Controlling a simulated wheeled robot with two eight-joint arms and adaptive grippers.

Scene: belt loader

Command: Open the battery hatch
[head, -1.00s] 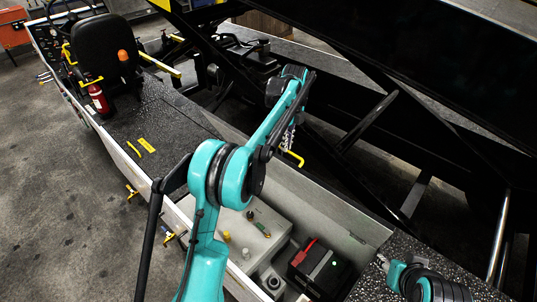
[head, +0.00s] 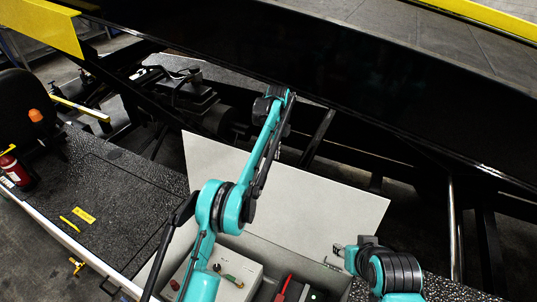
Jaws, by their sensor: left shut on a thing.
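The battery hatch (head: 325,205) is a pale flat panel. It stands raised and tilted along the far side of the open compartment, its pale face towards me. My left arm reaches across in front of it. My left gripper (head: 277,150) is at the panel's upper edge, shut on the hatch's handle; its fingers and the handle are mostly hidden. My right gripper (head: 340,249) is low at the panel's right, near the compartment's right end; its jaw opening is too small to tell.
In the compartment are a grey box (head: 240,268) with coloured fittings and a black box with a red part (head: 284,288). The dark deck (head: 110,190) lies left, with a seat (head: 20,105) and a red extinguisher (head: 14,170). Black lift beams (head: 300,65) stand behind.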

